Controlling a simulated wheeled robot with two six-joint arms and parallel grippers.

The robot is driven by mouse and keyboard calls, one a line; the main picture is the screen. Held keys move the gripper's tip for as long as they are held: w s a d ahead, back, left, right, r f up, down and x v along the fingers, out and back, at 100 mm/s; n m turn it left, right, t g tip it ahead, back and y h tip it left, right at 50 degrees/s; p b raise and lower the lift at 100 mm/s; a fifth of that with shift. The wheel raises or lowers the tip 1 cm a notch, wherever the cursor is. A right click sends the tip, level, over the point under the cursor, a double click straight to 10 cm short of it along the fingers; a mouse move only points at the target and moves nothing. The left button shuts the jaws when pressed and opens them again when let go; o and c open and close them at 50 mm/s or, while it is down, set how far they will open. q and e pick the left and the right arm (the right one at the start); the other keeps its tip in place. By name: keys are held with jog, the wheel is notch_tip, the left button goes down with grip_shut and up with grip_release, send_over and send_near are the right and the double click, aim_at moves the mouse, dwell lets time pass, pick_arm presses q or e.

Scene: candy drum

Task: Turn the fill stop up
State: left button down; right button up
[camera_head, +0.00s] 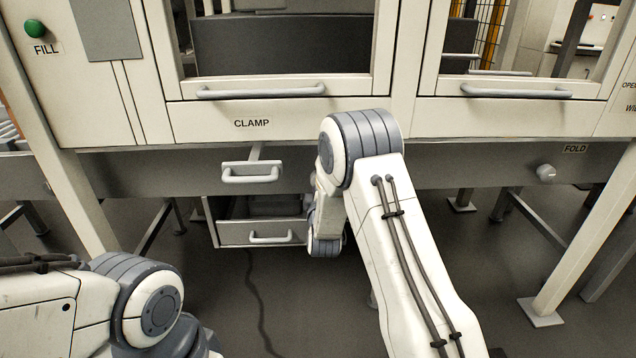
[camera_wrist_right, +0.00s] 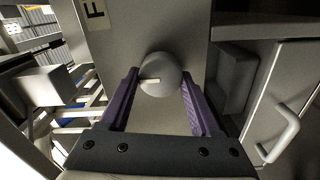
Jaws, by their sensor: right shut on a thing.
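A round grey knob (camera_wrist_right: 161,74) with a short white mark sits on a grey panel in the right wrist view. The mark points to the picture's left. A label starting with F (camera_wrist_right: 95,10) is beside the knob, cut off by the frame edge. My right gripper (camera_wrist_right: 160,82) has its purple fingers on both sides of the knob and is shut on it. In the head view my right arm hides this knob and the gripper. My left arm shows at the lower left; its gripper is out of view.
In the head view a clamp handle (camera_head: 252,172) and an open drawer (camera_head: 262,233) are left of my right arm. Another knob (camera_head: 545,172) is by the FOLD label. A white handle (camera_wrist_right: 281,133) is at right in the wrist view.

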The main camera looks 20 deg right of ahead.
jog(key=o, duration=1.4)
jog(key=p+v, duration=0.1)
jog(key=v, duration=0.9)
jog(key=shift+s+a+p, duration=0.1)
jog(key=shift+s+p, duration=0.15)
jog(key=shift+p, duration=0.1)
